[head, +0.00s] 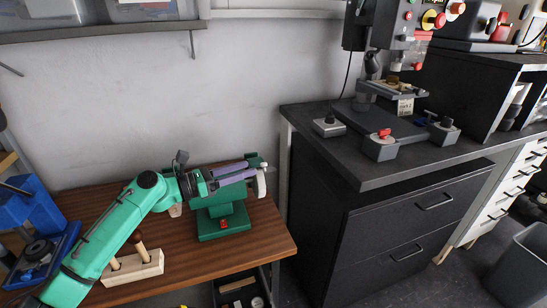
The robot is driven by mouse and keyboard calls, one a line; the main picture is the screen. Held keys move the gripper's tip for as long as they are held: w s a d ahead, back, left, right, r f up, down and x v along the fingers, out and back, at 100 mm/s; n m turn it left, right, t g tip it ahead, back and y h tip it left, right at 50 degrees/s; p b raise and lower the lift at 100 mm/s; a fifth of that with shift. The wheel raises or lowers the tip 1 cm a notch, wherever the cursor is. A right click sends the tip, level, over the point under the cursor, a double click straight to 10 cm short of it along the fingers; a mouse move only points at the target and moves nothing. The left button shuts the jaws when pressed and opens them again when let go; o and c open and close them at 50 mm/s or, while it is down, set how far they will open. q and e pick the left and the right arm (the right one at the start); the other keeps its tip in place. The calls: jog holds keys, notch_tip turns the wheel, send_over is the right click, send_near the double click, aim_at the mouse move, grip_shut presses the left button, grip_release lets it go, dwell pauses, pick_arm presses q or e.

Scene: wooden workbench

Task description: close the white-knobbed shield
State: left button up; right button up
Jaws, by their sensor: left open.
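A green bench grinder (222,222) with a red switch stands on the wooden bench. A pale wheel-like disc (261,185) shows at its right end, with a small whitish piece at its top. A dark green part (254,160) rises behind it. I cannot tell for sure which part is the white-knobbed shield; my gripper hides much of the grinder's top. My left gripper (251,171) has two purple fingers, spread apart, over the top of the grinder and pointing right toward the disc. I cannot tell whether they touch it. My right gripper is out of view.
A wooden block with handled tools (134,268) sits below my left arm. A blue machine (36,215) stands at the far left. A black cabinet (350,173) to the right bears a drill press (390,20) and small knobbed boxes (380,147). The bench's front right is clear.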

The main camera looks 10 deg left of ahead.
aim_at(273, 168)
pick_arm(q)
jog(key=x, duration=0.5)
jog(key=shift+w+a+f+p, duration=0.15)
jog(key=shift+w+p, duration=0.15)
jog(key=shift+w, duration=0.15)
jog(key=x, duration=0.3)
jog(key=shift+w+d+f, duration=0.15)
jog(key=shift+w+d, duration=0.05)
jog(key=shift+d, duration=0.05)
jog(key=shift+w+d, duration=0.15)
jog(key=shift+d, duration=0.15)
jog(key=shift+w+d, duration=0.1)
grip_shut()
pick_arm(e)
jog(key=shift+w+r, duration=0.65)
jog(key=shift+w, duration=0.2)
